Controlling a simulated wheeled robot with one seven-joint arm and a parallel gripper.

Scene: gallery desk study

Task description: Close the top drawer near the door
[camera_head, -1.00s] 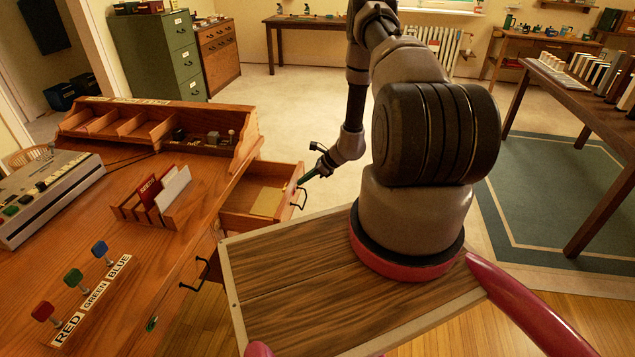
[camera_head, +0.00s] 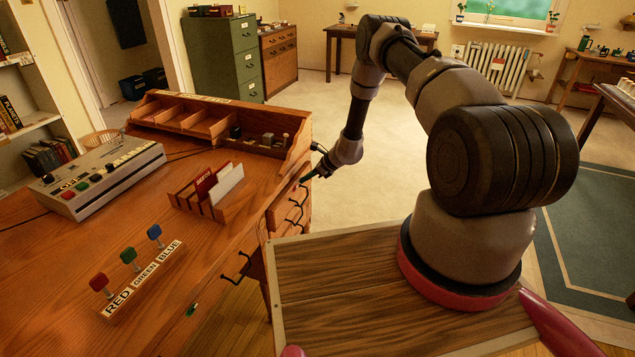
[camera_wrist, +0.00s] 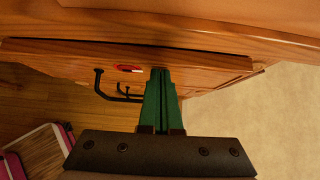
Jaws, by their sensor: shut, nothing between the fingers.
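The wooden desk (camera_head: 215,225) has a stack of drawers at its far right end. The top drawer (camera_head: 283,205) there is pushed in, its inside hidden; its front lies at or close to the desk's face. In the wrist view the drawer front (camera_wrist: 70,52) sits under the desktop edge with a thin dark gap above it. A black handle (camera_wrist: 98,85) and a small red mark (camera_wrist: 130,68) are on it. My gripper (camera_head: 306,179) has green fingers, shut and empty. In the wrist view the fingertips (camera_wrist: 160,70) are at the drawer front, touching or nearly so, right of the handle.
A letter rack (camera_head: 212,198), a button console (camera_head: 100,180) and colour-labelled buttons (camera_head: 130,257) stand on the desk. A nearer drawer handle (camera_head: 237,268) juts from the desk front. A green cabinet (camera_head: 225,58) stands behind. Pale floor right of the desk is clear.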

